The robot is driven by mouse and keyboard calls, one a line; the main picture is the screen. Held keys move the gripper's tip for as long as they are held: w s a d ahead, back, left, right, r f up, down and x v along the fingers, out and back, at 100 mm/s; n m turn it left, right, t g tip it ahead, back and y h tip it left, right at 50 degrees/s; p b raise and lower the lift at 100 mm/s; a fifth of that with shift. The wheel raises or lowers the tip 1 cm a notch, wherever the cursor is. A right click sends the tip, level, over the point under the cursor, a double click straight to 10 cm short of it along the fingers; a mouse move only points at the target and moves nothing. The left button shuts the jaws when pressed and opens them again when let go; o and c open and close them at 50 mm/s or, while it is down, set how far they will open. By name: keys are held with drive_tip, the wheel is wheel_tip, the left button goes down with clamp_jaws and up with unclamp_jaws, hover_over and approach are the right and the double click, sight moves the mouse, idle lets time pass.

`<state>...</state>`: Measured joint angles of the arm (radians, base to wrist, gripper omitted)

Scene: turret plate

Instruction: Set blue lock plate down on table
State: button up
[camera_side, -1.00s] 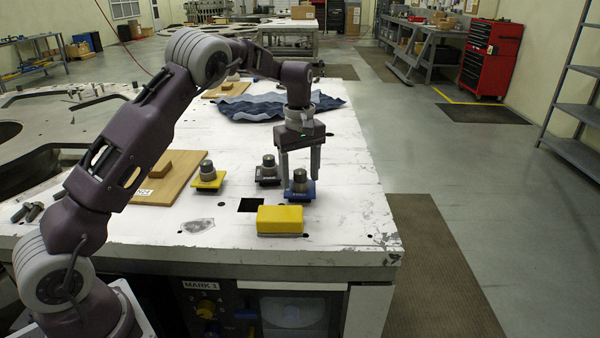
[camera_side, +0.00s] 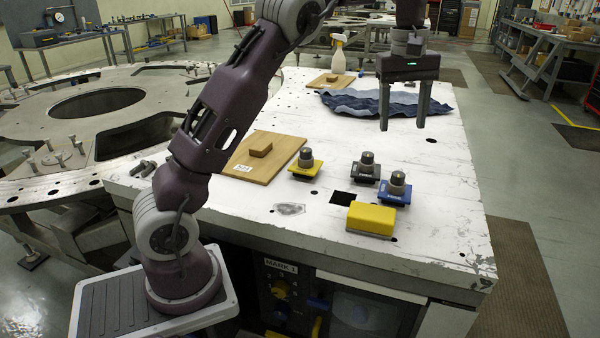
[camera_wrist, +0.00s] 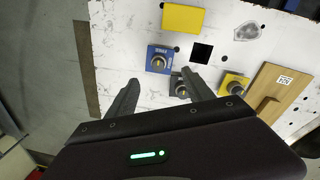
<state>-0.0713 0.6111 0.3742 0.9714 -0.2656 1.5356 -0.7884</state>
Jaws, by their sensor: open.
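The blue lock plate (camera_side: 394,191) with its dark grey knob rests flat on the white table (camera_side: 450,225), right of the black lock plate (camera_side: 364,172). My gripper (camera_side: 402,125) is open and empty, raised well above the table and apart from the blue plate. In the wrist view the blue plate (camera_wrist: 159,60) lies beyond the fingertips, and my gripper (camera_wrist: 162,88) shows both fingers spread with nothing between them. The black lock plate (camera_wrist: 181,86) is partly hidden by a finger there.
A yellow lock plate (camera_side: 305,168) stands to the left. A yellow block (camera_side: 371,219) and a square hole (camera_side: 343,198) lie near the front. A wooden board (camera_side: 262,168), a blue cloth (camera_side: 370,104) and a spray bottle (camera_side: 338,58) are farther off. The right side of the table is clear.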

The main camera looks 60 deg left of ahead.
drive_tip(key=s+d+r+m+t, duration=0.1)
drive_tip(key=s+d+r+m, duration=0.2)
drive_tip(key=s, duration=0.5)
drive_tip(key=s+d+r+m+t, duration=0.2)
drive_tip(key=s+d+r+m, duration=0.15)
drive_tip(key=s, duration=0.55)
drive_tip(key=s+d+f+m+t, duration=0.1)
drive_tip(key=s+d+f+m, duration=0.1)
drive_tip(key=s, duration=0.6)
drive_tip(key=s+d+f+m, duration=0.2)
drive_tip(key=s+f+m, duration=0.3)
drive_tip(key=s+f, duration=0.1)
drive_tip(key=shift+s+f+t, duration=0.3)
drive_tip(key=shift+s+t, duration=0.1)
drive_tip(key=shift+s, duration=0.5)
